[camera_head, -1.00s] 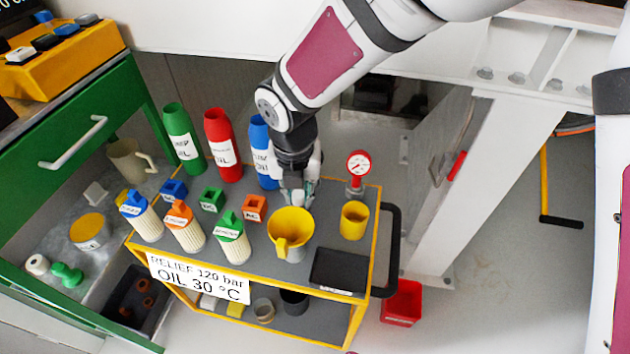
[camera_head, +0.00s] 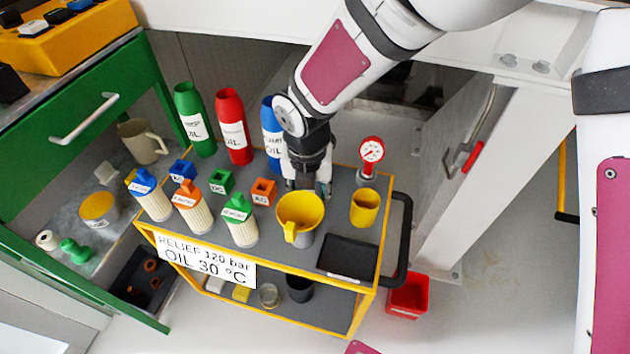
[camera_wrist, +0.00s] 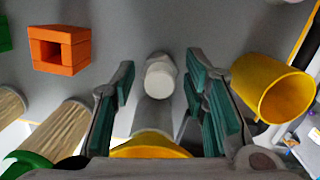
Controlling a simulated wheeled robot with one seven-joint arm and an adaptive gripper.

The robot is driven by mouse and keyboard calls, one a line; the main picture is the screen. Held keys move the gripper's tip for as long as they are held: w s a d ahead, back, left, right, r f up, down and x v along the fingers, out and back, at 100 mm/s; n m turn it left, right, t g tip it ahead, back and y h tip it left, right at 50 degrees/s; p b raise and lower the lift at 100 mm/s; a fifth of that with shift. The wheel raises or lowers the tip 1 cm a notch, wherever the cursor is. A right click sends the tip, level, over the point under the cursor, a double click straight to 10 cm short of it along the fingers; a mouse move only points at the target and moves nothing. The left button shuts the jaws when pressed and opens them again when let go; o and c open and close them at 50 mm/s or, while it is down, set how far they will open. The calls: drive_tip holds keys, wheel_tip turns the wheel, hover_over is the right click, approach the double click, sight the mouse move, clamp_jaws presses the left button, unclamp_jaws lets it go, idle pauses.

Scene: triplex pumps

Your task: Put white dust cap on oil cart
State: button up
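The white dust cap (camera_wrist: 160,76) shows in the wrist view between my fingers, on or just above the grey top of the oil cart (camera_head: 345,215). My gripper (camera_head: 308,184) is over the cart top, behind the yellow jug. In the wrist view its two green-padded fingers are spread, with a visible gap on each side of the cap. In the head view, my gripper and the jug hide most or all of the cap.
A yellow cup (camera_head: 365,207), a red gauge (camera_head: 371,154) and a black tray (camera_head: 347,257) are to the right. Bottles, filters and an orange block (camera_head: 264,190) are to the left.

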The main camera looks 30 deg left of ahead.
wheel_tip(320, 180, up, 12)
drive_tip(key=s+p, duration=0.1)
drive_tip(key=p, duration=0.3)
drive_tip(key=shift+s+d, duration=0.15)
drive_tip(key=shift+d, duration=0.15)
